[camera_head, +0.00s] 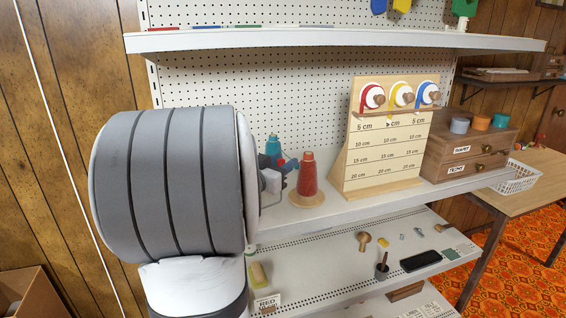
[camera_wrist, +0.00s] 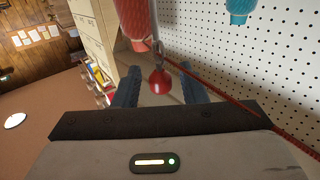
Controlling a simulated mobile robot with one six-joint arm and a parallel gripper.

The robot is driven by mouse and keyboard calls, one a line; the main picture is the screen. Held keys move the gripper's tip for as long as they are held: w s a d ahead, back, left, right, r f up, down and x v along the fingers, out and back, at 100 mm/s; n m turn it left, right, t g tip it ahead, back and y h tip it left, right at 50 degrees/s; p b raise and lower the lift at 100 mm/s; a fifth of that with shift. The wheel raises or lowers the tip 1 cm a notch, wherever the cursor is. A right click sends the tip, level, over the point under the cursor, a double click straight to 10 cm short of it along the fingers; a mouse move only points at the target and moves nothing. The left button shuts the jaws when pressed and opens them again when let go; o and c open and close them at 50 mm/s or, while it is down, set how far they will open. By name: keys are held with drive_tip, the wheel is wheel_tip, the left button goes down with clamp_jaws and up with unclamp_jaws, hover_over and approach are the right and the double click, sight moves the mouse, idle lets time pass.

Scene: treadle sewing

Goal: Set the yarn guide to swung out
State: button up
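In the wrist view, a red ball-shaped knob (camera_wrist: 159,81) on a thin metal stem, which looks like part of the yarn guide, lies between the two blue fingers of my gripper (camera_wrist: 159,88). The fingers are apart, with a gap on both sides of the knob. A red yarn strand (camera_wrist: 220,92) runs from near the stem toward the lower right. A red yarn cone (camera_head: 308,177) stands on a round wooden base on the shelf; it also shows in the wrist view (camera_wrist: 135,18).
A teal cone (camera_head: 272,147) stands behind my gripper by the pegboard (camera_head: 300,85). A wooden measuring board (camera_head: 383,150) with ribbon spools and a small drawer cabinet (camera_head: 465,150) stand to the right. A lower shelf (camera_head: 335,262) holds small items.

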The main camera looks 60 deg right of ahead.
drive_tip(key=shift+r, duration=0.15)
wheel_tip(320, 180, up, 10)
drive_tip(key=shift+f+p, duration=0.1)
drive_tip(key=shift+p, duration=0.85)
drive_tip(key=shift+c, duration=0.4)
